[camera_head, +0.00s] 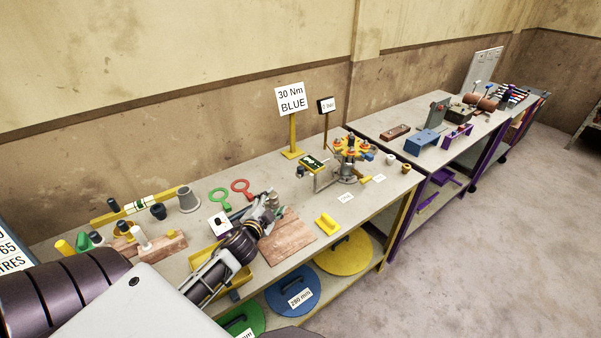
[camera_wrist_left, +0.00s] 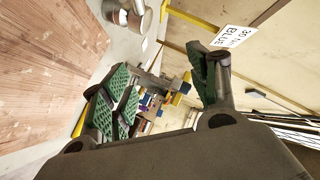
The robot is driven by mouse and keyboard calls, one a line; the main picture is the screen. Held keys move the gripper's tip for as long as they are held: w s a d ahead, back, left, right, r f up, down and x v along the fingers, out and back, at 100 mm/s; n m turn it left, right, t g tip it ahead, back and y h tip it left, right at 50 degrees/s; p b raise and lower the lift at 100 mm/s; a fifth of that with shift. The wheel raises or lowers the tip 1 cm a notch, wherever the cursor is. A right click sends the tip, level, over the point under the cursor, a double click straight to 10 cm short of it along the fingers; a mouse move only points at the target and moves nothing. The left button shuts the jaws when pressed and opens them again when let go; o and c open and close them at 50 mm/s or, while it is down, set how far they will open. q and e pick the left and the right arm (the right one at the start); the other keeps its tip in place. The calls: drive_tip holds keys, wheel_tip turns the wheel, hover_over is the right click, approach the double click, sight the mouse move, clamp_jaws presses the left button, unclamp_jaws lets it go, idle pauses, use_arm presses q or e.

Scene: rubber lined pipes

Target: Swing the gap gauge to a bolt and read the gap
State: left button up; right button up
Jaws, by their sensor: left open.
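The flange assembly (camera_head: 352,150) stands toward the right end of the near bench, with orange-yellow lugs and dark bolts around its top. A small box with a dark face and yellow edge (camera_head: 312,163), seemingly the gap gauge, is at its left side; its reading is too small to make out. My left gripper (camera_head: 270,203) is above the wooden board, left of the assembly and apart from it. In the left wrist view its green-padded fingers (camera_wrist_left: 165,88) are open with nothing between them. Part of the assembly, small and far, shows beyond the fingers. My right gripper is out of view.
A "30 Nm BLUE" sign (camera_head: 290,98) and a small dark display on a post (camera_head: 326,105) stand behind. The wooden board (camera_head: 287,238) and a yellow block (camera_head: 327,223) lie in front. Green (camera_head: 219,197) and red (camera_head: 241,187) ring tools lie behind my gripper.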

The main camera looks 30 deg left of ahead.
sight(298, 173)
use_arm(q)
drive_tip(key=shift+w+a+r+m+t+h, duration=0.4)
drive_tip(key=shift+r+m+h, duration=0.25)
drive_tip(key=shift+m+h, duration=1.4)
drive_tip(key=shift+w+a+r+m+t+h, duration=0.55)
drive_tip(key=shift+m+h, duration=0.75)
drive_tip(key=shift+m, duration=1.45)
drive_tip(key=shift+w+a+r+m+t+h, duration=0.2)
drive_tip(key=shift+r+m+h, duration=0.55)
drive_tip(key=shift+m+h, duration=1.3)
drive_tip(key=shift+m+y, duration=0.35)
drive_tip(key=shift+y, duration=0.05)
drive_tip(key=shift+w, duration=0.1)
drive_tip(key=shift+b+x, duration=0.8)
drive_tip(key=shift+x, duration=5.95)
drive_tip(key=shift+r, duration=0.1)
